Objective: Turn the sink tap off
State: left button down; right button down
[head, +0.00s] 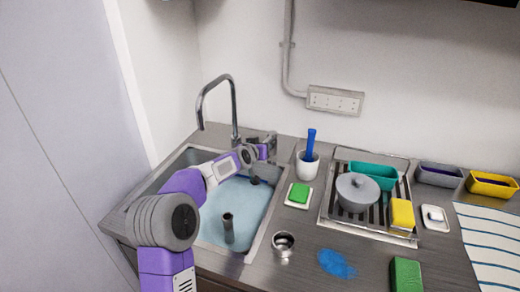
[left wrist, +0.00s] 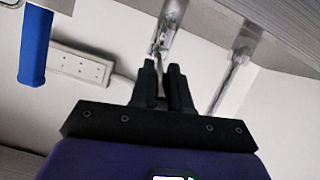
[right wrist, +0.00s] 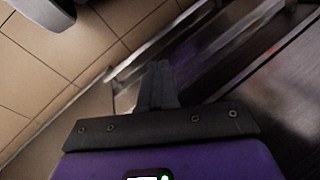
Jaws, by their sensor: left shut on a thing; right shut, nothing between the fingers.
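The sink tap (head: 234,110) is a tall chrome gooseneck at the back of the sink (head: 259,237). No stream shows below its spout in the head view. My left gripper (head: 268,150) is at the tap's base, just right of the spout column. In the left wrist view its fingers (left wrist: 162,85) are closed on the metal tap lever (left wrist: 158,48); the spout column (left wrist: 232,75) stands to the right. My right gripper (right wrist: 158,85) is shut and empty, low beside a dark cabinet front, outside the head view.
Bluish water (head: 240,200) and an upright grey pipe (head: 228,228) are in the sink. Right of it are a green sponge (head: 299,193), a white cup with a blue-handled brush (head: 307,165), a metal cup (head: 283,243) and a rack with a grey pot (head: 357,193).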

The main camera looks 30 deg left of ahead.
pick_arm(q)
jog(key=c, duration=1.1)
grip_release()
jog(key=shift+s, duration=0.1)
jog(key=v, duration=0.7)
jog(key=shift+s+r, duration=0.15)
